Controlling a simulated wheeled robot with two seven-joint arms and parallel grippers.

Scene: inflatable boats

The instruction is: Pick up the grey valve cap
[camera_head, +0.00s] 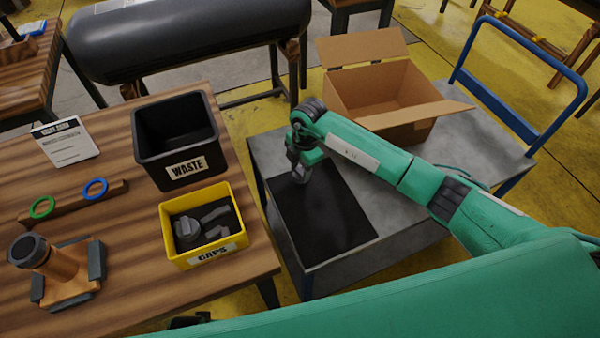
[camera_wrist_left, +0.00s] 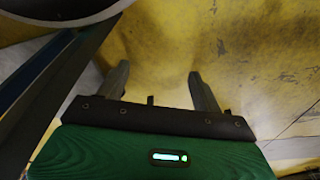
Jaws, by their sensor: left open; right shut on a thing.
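My right gripper (camera_head: 301,160) is over the black mat (camera_head: 335,215) on the grey cart. It is shut on a small grey thing at its fingertips, which looks like the grey valve cap (camera_head: 301,175); the fingers hide much of it. The yellow CAPS bin (camera_head: 173,217) stands on the wooden table and holds dark grey parts (camera_head: 187,229), one with a round top. My left gripper (camera_wrist_left: 160,85) is open and empty above the yellow floor in the left wrist view; it does not show in the head view.
A black WASTE bin (camera_head: 205,163) stands behind the CAPS bin. A wooden block with a dark cylinder (camera_head: 30,250) and a rack with green and blue rings (camera_head: 70,204) are at left. An open cardboard box (camera_head: 352,90) sits on the cart (camera_head: 410,235), which has a blue handle.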

